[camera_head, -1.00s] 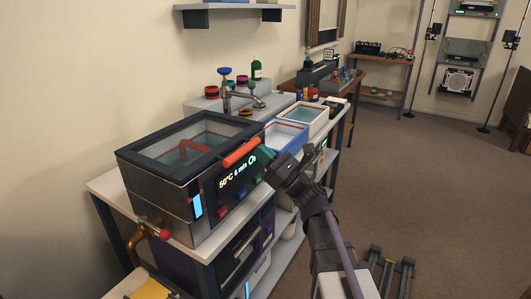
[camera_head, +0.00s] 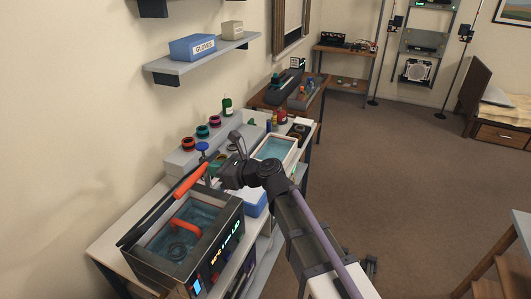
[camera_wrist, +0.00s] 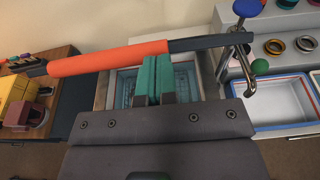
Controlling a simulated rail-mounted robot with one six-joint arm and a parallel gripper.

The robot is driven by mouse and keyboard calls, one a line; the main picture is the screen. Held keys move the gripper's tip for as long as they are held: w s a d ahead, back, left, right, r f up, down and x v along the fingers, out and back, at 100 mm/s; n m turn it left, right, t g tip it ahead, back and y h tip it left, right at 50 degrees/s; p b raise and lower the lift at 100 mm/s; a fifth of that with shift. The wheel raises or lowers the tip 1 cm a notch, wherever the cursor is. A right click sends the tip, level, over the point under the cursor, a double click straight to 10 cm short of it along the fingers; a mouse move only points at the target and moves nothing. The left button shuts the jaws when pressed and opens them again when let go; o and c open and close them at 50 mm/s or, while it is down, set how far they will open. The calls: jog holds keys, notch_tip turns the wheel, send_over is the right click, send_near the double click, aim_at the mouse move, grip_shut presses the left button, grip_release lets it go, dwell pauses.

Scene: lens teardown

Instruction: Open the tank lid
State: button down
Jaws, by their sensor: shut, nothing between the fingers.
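The tank (camera_head: 226,232) stands at the lower left of the head view, with its lid (camera_head: 150,215) raised and tilted up toward the wall. The lid's orange handle (camera_head: 190,183) is at the upper edge of the lid. Water and a red hooked part (camera_head: 186,228) show inside the open tank. In the wrist view the orange handle (camera_wrist: 110,57) crosses just beyond the fingertips. My gripper (camera_wrist: 154,68) is shut with its green fingers together and nothing between them. Whether it touches the handle or lid is unclear.
A white basin of water (camera_head: 294,158) and a blue-rimmed basin (camera_wrist: 258,127) stand along the bench beside the tank. A tap (camera_wrist: 250,65) and several coloured rings sit behind them. A shelf (camera_head: 205,60) hangs on the wall above. The floor to the right is open.

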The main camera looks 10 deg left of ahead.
jog(key=w+a+r+p, duration=0.2)
jog(key=a+r, duration=0.1)
jog(key=a, duration=0.5)
jog(key=w+a+r+p, duration=0.2)
jog(key=a+r+p, duration=0.1)
jog(key=a, duration=0.6)
jog(key=w+a+r+p, duration=0.2)
jog(key=a+r+p, duration=0.1)
jog(key=a, duration=0.5)
jog(key=shift+w+a+r, duration=0.15)
jog(key=shift+w+r, duration=0.15)
jog(key=shift+r, duration=0.35)
jog(key=p+v, duration=0.2)
jog(key=v, duration=0.8)
jog(key=shift+d+p, duration=0.35)
jog(key=shift+p, duration=0.05)
jog(key=shift+s+r, duration=0.1)
